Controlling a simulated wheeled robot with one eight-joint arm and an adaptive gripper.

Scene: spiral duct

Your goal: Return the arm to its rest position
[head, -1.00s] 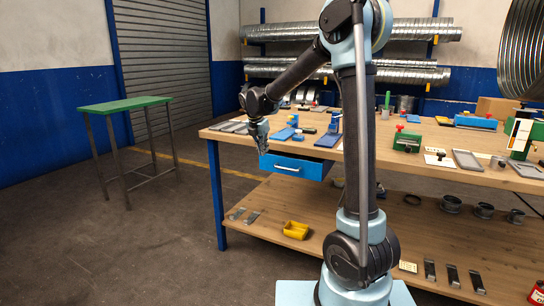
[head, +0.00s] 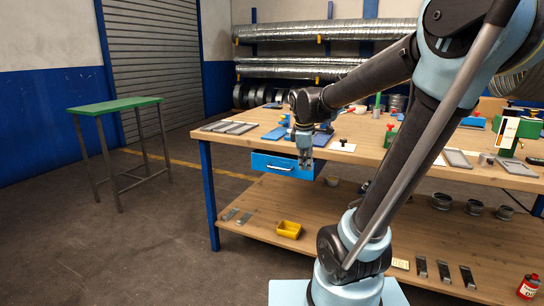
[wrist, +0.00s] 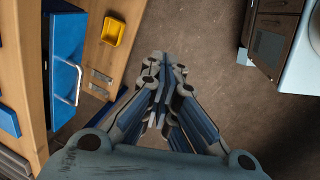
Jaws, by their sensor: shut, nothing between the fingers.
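My gripper (head: 305,161) is shut and empty, pointing down in front of the workbench's front edge, beside the blue drawer (head: 270,165) in the head view. In the wrist view my gripper (wrist: 160,92) shows its fingers together over bare floor, with the blue drawer (wrist: 66,70) and its handle to the left. My arm bends up from its base at the lower right and reaches left to the gripper.
The wooden workbench (head: 390,158) carries blue and green fixtures and trays. Its lower shelf (head: 325,225) holds a yellow bin (head: 289,229), metal brackets and rings. A green-topped table (head: 116,105) stands left. A red bottle (head: 528,286) is at lower right.

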